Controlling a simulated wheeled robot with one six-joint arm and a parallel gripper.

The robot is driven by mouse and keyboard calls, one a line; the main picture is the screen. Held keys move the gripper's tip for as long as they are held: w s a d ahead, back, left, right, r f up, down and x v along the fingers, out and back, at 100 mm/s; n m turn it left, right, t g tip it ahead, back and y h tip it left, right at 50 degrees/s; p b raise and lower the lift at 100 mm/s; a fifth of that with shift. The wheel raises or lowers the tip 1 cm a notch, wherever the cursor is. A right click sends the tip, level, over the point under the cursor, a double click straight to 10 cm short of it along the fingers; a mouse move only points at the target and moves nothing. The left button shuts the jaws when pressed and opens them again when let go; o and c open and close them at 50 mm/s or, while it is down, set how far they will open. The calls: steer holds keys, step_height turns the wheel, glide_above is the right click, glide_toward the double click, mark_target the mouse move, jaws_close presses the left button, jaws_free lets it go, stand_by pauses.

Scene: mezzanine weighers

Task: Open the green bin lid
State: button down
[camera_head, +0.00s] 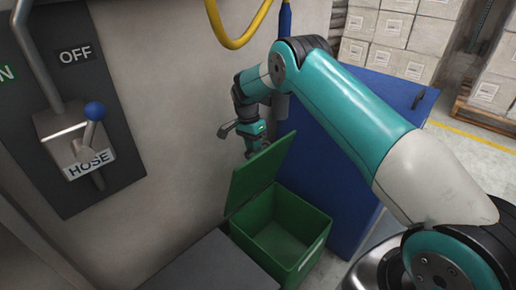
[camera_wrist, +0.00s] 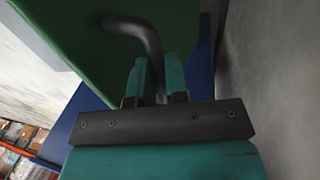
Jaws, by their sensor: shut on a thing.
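The green bin (camera_head: 312,225) stands on the floor beside the wall, and its inside shows in the head view. Its green lid (camera_head: 258,172) is raised at a steep tilt along the bin's left side. In the wrist view the lid (camera_wrist: 80,45) fills the upper left, with a dark curved handle (camera_wrist: 130,24) on it. My gripper (camera_wrist: 159,72) is shut on this handle, its teal fingers on either side of the bar. In the head view my gripper (camera_head: 257,147) is at the lid's upper edge, and the handle is hidden there.
A blue cabinet or bin (camera_head: 325,165) stands right behind the green bin. A grey surface (camera_head: 210,265) is in front of it. A wall panel with a blue-knobbed HOSE lever (camera_head: 94,112) is at left. Stacked boxes (camera_head: 400,40) stand at the back.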

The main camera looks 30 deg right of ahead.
steer(key=shift+s+a+f, duration=0.1)
steer(key=shift+s+f, duration=0.1)
steer(key=shift+f, duration=0.2)
steer(key=c, duration=1.3)
jaws_free()
steer(key=shift+f, duration=0.1)
steer(key=shift+o, duration=0.9)
steer(key=shift+w+r, duration=0.1)
steer(key=shift+r, duration=0.1)
steer(key=shift+r, duration=0.1)
steer(key=p+v, duration=0.5)
steer(key=v, duration=1.2)
steer(key=shift+w+r, duration=0.1)
steer(key=shift+r, duration=0.05)
